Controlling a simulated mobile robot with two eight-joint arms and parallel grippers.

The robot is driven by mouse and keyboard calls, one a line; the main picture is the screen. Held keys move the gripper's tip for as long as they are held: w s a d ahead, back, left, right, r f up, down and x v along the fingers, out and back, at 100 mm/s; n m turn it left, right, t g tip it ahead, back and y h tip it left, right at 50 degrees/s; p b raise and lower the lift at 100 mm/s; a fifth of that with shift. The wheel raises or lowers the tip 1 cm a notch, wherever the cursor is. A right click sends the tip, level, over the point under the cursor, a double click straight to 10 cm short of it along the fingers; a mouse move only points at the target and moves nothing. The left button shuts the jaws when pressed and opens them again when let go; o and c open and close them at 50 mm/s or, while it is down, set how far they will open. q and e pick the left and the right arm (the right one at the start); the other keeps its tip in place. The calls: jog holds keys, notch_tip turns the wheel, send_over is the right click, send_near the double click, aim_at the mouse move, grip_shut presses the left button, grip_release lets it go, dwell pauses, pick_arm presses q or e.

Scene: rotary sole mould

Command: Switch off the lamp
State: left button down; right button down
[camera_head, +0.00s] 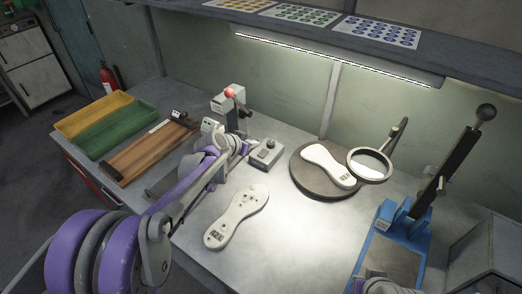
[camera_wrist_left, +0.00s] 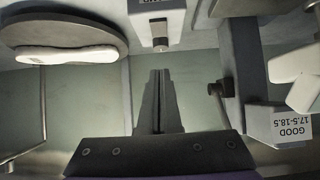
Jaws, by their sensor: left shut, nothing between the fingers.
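The lamp (camera_head: 330,52) is a bright strip under the shelf, lit and shining on the bench. A small grey box (camera_head: 266,155) with a dark knob stands on the bench; its use cannot be told for sure. In the left wrist view the box (camera_wrist_left: 157,22) is at the top centre, its knob (camera_wrist_left: 160,44) facing my fingers. My left gripper (camera_head: 246,146) is just left of the box in the head view. In the wrist view its fingers (camera_wrist_left: 158,75) are shut and empty, apart from the knob.
A round turntable (camera_head: 310,184) with a white sole and a magnifier is right of the box. Another sole (camera_head: 237,216) lies in front. A gauge stand (camera_head: 237,100) with a red ball is close behind my gripper. A blue lever press (camera_head: 390,245) stands at right.

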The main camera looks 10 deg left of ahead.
pick_arm(q)
send_over(261, 155)
jog(key=f, duration=0.3)
jog(key=shift+s+f, duration=0.2)
jog(key=shift+s, duration=0.1)
pick_arm(e)
jog(key=shift+w+r, duration=0.1)
jog(key=shift+r, duration=0.05)
pick_arm(q)
notch_tip(261, 155, down, 2)
jog(key=shift+w+f, duration=0.15)
jog(key=shift+f, duration=0.75)
jog(key=shift+w+d+f+g, duration=0.15)
jog(key=shift+f+g, duration=0.1)
jog(key=shift+g, duration=0.25)
pick_arm(e)
jog(key=shift+f, duration=0.2)
pick_arm(q)
jog(key=shift+w, duration=0.1)
pick_arm(e)
jog(key=shift+r, duration=0.1)
